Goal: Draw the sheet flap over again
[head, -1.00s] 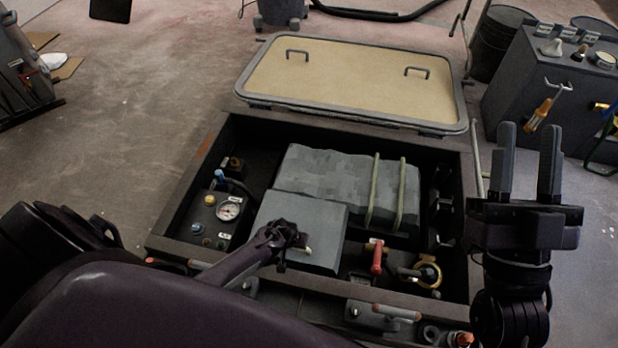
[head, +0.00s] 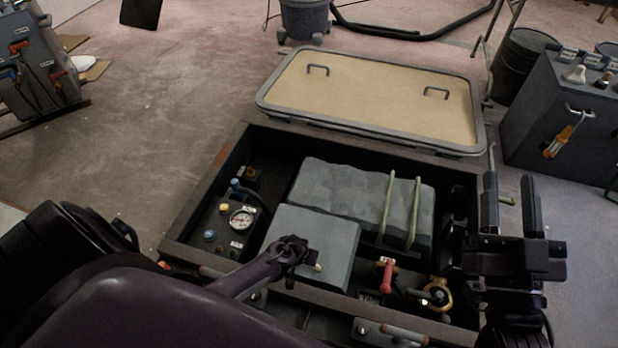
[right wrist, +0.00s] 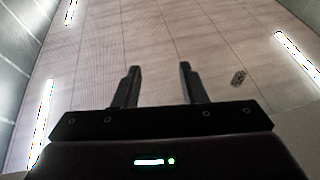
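In the head view, a grey rumpled sheet (head: 335,188) lies in the open dark bay, with two pale bars across its right part. A flat grey panel (head: 318,234) lies in front of it; I cannot tell whether this is the sheet's flap. My left gripper (head: 300,256) is at the panel's front part, beside a small pale tip. Its fingers are too dark to read, so its hold is unclear. My right gripper (head: 511,205) is at the bay's right edge, fingers up, apart and empty. The right wrist view also shows its open fingers (right wrist: 156,85).
A tan hatch lid (head: 370,90) with two handles lies behind the bay. A gauge (head: 241,218) is at the bay's left, a red-handled valve (head: 387,274) and brass fitting (head: 437,293) at front right. A grey cabinet (head: 560,120) stands at right.

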